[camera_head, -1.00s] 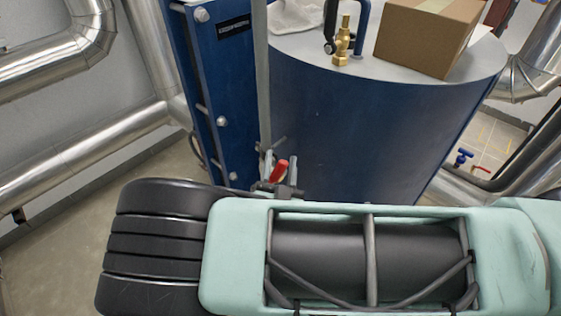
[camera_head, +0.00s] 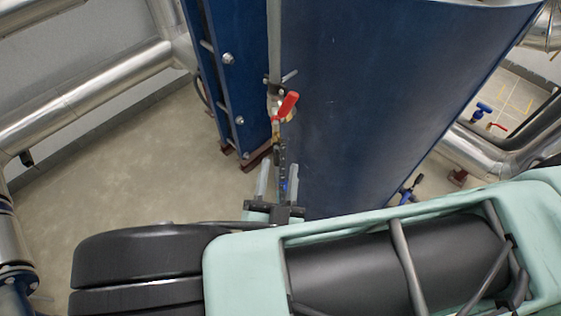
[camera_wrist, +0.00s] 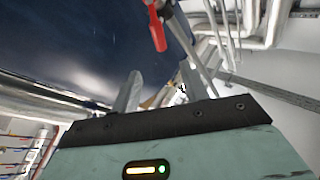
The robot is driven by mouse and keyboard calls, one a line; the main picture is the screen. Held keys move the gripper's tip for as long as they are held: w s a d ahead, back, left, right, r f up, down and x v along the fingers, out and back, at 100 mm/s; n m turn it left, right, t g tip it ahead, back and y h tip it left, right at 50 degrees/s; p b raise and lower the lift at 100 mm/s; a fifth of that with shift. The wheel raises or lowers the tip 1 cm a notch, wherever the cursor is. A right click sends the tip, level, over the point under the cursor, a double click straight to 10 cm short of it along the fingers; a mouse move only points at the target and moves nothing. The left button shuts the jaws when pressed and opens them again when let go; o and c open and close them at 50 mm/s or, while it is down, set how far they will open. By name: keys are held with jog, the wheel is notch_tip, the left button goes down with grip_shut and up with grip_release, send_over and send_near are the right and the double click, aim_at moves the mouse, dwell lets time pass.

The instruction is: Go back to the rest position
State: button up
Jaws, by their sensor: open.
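My gripper (camera_head: 278,172) is in the lower middle of the head view, past the mint-green arm housing. Its two grey fingers are apart. In the wrist view my gripper (camera_wrist: 160,86) is open, with nothing held between the fingers. A valve with a red lever (camera_head: 288,106) is on a thin vertical pipe (camera_head: 273,45), above my gripper in the head picture. The red lever (camera_wrist: 157,28) also shows in the wrist view, beyond the fingertips and apart from them. Part of the gripper body is hidden behind my arm in the head view.
A large blue tank (camera_head: 375,95) stands just right of my gripper. A blue plate exchanger (camera_head: 235,75) with bolts stands behind left. Silver pipes (camera_head: 100,95) line the left wall. Blue (camera_head: 482,109) and red (camera_head: 497,126) handles are at right. Floor (camera_head: 130,170) at left is clear.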

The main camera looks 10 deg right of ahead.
dwell(0.5)
jog(key=s+d+r+m+g+h, duration=0.2)
jog(key=d+r+m+g, duration=0.25)
jog(key=m+g, duration=0.75)
jog(key=s+d+r+m+g+h, duration=0.25)
jog(key=d+m+g, duration=0.4)
jog(key=m, duration=0.95)
notch_tip(320, 180, up, 10)
jog(key=s+a+m+g+y, duration=0.2)
jog(key=m+y, duration=1)
jog(key=m, duration=1.5)
jog(key=shift+a+m+y, duration=0.3)
jog(key=shift+a+y, duration=0.05)
jog(key=shift+a, duration=0.05)
